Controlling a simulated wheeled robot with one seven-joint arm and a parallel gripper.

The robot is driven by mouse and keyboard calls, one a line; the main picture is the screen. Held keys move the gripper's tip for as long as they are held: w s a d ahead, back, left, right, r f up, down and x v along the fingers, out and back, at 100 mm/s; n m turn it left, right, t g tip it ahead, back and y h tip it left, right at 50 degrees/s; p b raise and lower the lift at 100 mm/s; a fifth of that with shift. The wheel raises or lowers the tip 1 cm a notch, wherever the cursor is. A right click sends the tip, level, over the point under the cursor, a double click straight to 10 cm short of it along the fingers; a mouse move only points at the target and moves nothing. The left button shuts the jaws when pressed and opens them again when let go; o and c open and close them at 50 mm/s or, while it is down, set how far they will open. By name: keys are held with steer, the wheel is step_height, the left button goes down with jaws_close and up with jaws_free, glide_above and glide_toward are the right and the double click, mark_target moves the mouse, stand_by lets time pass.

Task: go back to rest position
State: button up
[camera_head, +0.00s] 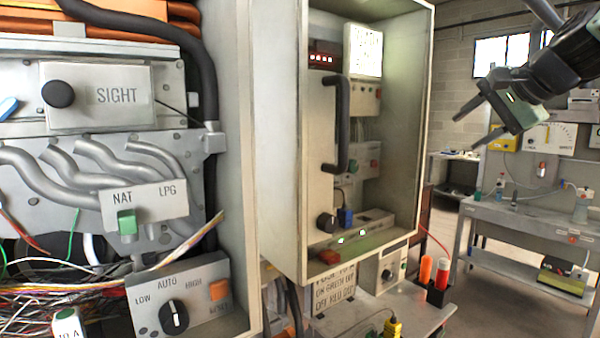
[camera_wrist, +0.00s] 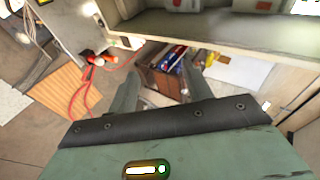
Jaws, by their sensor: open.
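My gripper (camera_head: 476,123) is at the upper right of the head view, raised and apart from everything near it. Its two fingers are spread with nothing between them. In the wrist view, the fingers (camera_wrist: 160,98) point down past a cabinet edge, with the floor and a small dark box of items (camera_wrist: 163,80) seen beyond them. No object is held.
An open heater panel with a NAT/LPG switch (camera_head: 127,222) and a LOW/AUTO/HIGH knob (camera_head: 174,318) fills the left. A cabinet (camera_head: 277,130) with a black handle (camera_head: 336,125) stands in the middle. A grey workbench (camera_head: 520,222) is at the right.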

steer(key=s+f+n+g+h, duration=0.15)
steer(key=s+f+n, duration=0.25)
steer(key=s+f, duration=0.5)
steer(key=s+a+f+n+g+h, duration=0.1)
steer(key=s+f+n+g, duration=0.3)
steer(key=f, duration=0.9)
steer(key=s+f+n+g+h, duration=0.2)
steer(key=s+f+n, duration=0.1)
steer(key=s+f, duration=0.65)
steer(key=s+a+f+n+g+b, duration=0.2)
steer(key=s+a+n, duration=0.6)
steer(key=a, duration=1)
steer(key=s+f+y+b, duration=0.1)
steer(key=s, duration=0.3)
steer(key=shift+s+a+f, duration=0.15)
steer(key=shift+s+f, duration=0.05)
steer(key=shift+c, duration=1.2)
steer(key=shift+a, duration=0.1)
steer(key=shift+c, duration=0.3)
